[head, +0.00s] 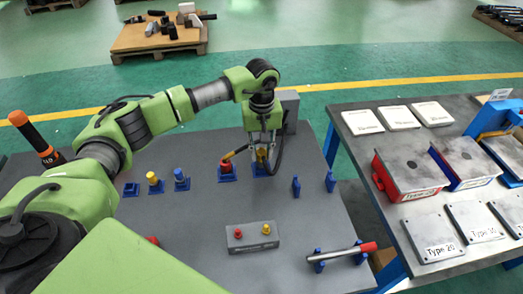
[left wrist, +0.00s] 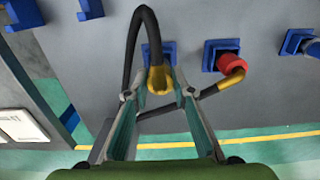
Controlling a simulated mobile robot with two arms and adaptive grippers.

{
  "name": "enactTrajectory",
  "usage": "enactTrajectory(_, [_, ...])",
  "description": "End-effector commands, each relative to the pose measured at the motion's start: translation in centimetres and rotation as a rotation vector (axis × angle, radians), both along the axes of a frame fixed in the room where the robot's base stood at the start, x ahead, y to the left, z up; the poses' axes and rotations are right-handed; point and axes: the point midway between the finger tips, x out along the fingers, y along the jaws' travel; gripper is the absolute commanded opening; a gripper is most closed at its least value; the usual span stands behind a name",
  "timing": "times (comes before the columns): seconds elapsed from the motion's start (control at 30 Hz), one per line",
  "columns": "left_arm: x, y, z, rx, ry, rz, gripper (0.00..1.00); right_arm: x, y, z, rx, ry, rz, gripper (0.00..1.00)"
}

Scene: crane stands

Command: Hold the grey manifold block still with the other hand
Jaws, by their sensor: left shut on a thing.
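The grey manifold block (head: 252,243) lies on the dark grey table, with a red fitting and a yellow fitting on top. No gripper touches it. My left gripper (head: 262,144) is beyond it, pointing down over a blue stand. In the left wrist view its fingers (left wrist: 158,92) are shut on the yellow end (left wrist: 157,78) of a black hose (left wrist: 130,55), in front of a blue stand. The hose's other yellow end (left wrist: 233,80) is beside a red fitting (left wrist: 228,63) on a blue stand. My right gripper is not in view.
Blue stands with yellow and blue fittings (head: 154,183) are at the table's left. A red-handled tool (head: 350,254) rests on blue supports to the block's right. A grey box (head: 289,108) stands behind my gripper. A second table (head: 350,112) with plates is at right.

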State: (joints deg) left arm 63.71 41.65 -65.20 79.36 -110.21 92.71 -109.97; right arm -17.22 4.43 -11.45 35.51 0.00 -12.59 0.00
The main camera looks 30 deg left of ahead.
Motion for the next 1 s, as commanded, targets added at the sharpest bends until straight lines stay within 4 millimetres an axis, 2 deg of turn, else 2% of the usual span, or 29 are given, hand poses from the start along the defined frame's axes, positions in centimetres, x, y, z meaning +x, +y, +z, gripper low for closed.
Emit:
enactTrajectory(0.53, [0.0, 0.0, -2.4, 0.0, -0.001, 0.001, 0.0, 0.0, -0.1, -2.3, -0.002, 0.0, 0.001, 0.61])
enactTrajectory(0.57, [0.0, 0.0, -2.3, 0.0, -0.001, 0.001, 0.25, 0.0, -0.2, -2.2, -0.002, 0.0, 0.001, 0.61])
enactTrajectory(0.63, [0.0, 0.0, -2.2, 0.0, -0.001, 0.001, 0.42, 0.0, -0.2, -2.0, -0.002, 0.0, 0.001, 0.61])
enactTrajectory(1.0, [0.0, 0.0, -2.2, 0.0, 0.0, 0.0, 0.42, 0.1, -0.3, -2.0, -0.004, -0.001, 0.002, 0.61])
